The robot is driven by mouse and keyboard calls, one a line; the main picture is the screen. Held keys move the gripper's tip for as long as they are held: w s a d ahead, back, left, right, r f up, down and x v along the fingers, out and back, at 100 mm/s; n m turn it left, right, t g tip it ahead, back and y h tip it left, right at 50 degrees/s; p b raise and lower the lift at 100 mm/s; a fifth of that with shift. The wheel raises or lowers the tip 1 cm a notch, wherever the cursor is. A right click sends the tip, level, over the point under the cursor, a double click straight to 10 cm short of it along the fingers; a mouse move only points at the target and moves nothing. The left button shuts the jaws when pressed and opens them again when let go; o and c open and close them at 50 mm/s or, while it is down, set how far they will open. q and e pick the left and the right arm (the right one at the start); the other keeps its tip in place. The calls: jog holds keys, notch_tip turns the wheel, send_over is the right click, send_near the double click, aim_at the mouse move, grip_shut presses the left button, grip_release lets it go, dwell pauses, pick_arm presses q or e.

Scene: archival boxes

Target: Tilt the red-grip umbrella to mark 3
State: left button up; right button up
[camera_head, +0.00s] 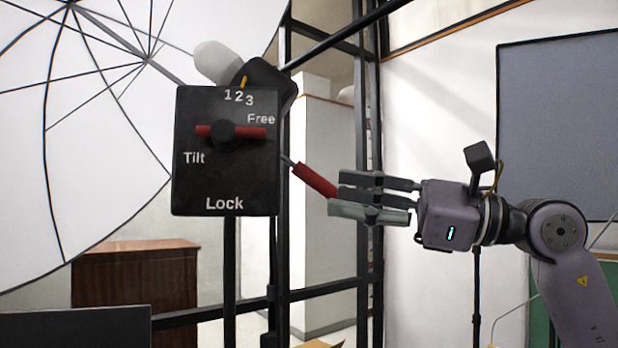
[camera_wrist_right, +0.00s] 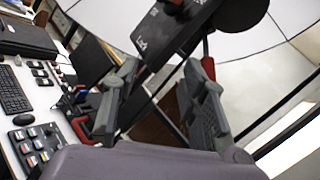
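The white umbrella (camera_head: 90,120) with dark ribs fills the left of the head view. Its black box (camera_head: 225,175) reads Tilt, Free, Lock and 1 2 3. The box's red knob bar (camera_head: 250,132) lies about level. A yellow pointer (camera_head: 243,82) stands just above the 2. The red grip (camera_head: 315,180) slants down right from the box. My right gripper (camera_head: 337,194) is at its lower end, fingers apart. In the right wrist view the red grip (camera_wrist_right: 208,66) shows beside the right fingertip, not clearly between the fingers. My left gripper is out of view.
A wooden cabinet (camera_head: 135,275) stands below the umbrella. Black frame posts (camera_head: 364,130) rise behind the box. A grey panel (camera_head: 560,120) hangs at right. The right wrist view shows a desk with a keyboard (camera_wrist_right: 15,97) and button panel (camera_wrist_right: 38,150) at left.

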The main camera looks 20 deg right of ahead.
aim_at(318, 177)
jog(key=s+d+r+m+t+h, duration=0.1)
jog(key=d+r+t+h, duration=0.1)
jog(key=d+h, duration=0.15)
jog(key=s+d+r+t+h, duration=0.1)
jog(key=d+r+h, duration=0.1)
jog(key=d, duration=0.3)
jog(key=shift+t, duration=0.3)
jog(key=p+x, duration=0.2)
jog(key=x, duration=0.6)
jog(key=p+x, duration=0.3)
jog(key=x, duration=0.6)
jog(key=shift+w+a+f, duration=0.1)
jog(key=shift+a+f, duration=0.05)
jog(key=shift+f, duration=0.1)
jog(key=shift+c, duration=0.2)
grip_shut()
